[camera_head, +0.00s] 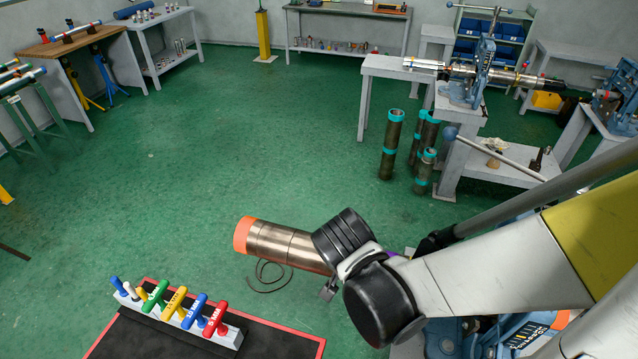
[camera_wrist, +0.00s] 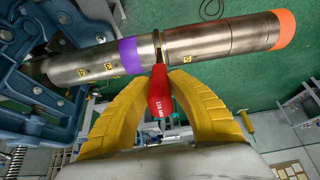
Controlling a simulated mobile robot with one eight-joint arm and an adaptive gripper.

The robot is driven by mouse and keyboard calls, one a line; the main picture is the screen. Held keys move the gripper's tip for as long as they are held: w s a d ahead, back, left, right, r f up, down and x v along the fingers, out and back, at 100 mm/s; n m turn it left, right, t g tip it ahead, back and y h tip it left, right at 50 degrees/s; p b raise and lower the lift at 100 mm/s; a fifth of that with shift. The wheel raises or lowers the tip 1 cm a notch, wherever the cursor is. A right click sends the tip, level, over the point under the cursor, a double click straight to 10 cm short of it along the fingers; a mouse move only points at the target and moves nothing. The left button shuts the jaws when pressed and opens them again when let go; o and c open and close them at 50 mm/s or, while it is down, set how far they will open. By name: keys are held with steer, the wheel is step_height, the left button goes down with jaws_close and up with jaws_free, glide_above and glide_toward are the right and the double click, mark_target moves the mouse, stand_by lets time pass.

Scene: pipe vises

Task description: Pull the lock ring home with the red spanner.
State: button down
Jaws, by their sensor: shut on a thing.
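The red spanner (camera_wrist: 160,97) is held between the two yellow fingers of my gripper (camera_wrist: 160,80) in the wrist view. Its handle points toward the wrist, and its far end meets the steel pipe (camera_wrist: 210,43) at a dark seam just right of the purple band (camera_wrist: 130,56). I cannot tell whether its tip is seated in the seam. The lock ring appears to be at this seam, but its edges are unclear. The pipe, with an orange end, also shows in the head view (camera_head: 285,246). My arm hides the gripper and held spanner there.
A blue vise (camera_wrist: 35,60) stands at the pipe's left end. In the head view, a tool rack (camera_head: 228,337) holds several coloured T-handles, including another red one (camera_head: 215,318). A second vise bench (camera_head: 462,117) and dark upright pipes (camera_head: 391,146) stand behind. Open green floor lies left.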

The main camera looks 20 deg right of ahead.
steer(key=shift+s+a+f+t+h+b, duration=0.35)
steer(key=shift+s+a+f+b, duration=0.3)
steer(key=shift+b, duration=0.5)
stand_by(1.9)
steer(key=shift+d+r, duration=0.15)
steer(key=shift+d, duration=0.05)
steer(key=shift+w+d+r+g+y+p, duration=0.45)
steer(key=shift+w+d+r+p, duration=0.1)
steer(key=shift+w+p, duration=0.3)
steer(key=shift+s+a+r, duration=0.1)
stand_by(0.3)
steer(key=shift+p+v, duration=2.85)
steer(key=shift+v, duration=0.35)
steer(key=shift+s+r, duration=0.1)
steer(key=shift+r, duration=0.1)
steer(key=shift+f, duration=0.1)
